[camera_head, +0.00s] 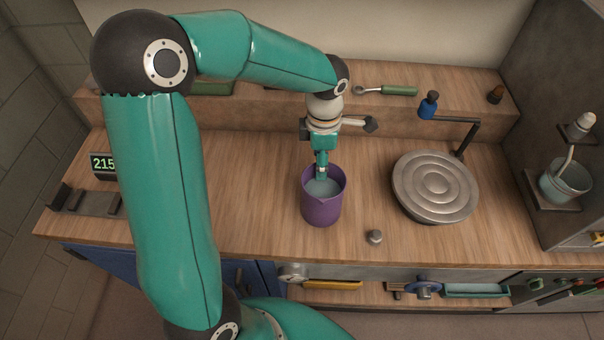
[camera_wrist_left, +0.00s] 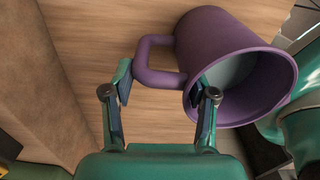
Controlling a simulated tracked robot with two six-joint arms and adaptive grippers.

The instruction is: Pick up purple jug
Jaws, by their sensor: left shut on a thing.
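The purple jug (camera_head: 322,208) is upright at the middle of the wooden worktop, with a pale grey-blue inside. I cannot tell for sure whether its base touches the wood. My left gripper (camera_head: 321,172) reaches down from above at the jug's far rim and hides its handle there. In the left wrist view the jug (camera_wrist_left: 222,45) shows with its handle toward the fingers. My left gripper (camera_wrist_left: 160,88) is shut on the jug, with one finger outside the handle and the other at the rim, seemingly inside the mouth. My right gripper is not in view.
A small grey knob (camera_head: 375,237) lies in front. A raised back shelf holds a green-handled tool (camera_head: 398,91). A 215 display (camera_head: 103,164) is at left.

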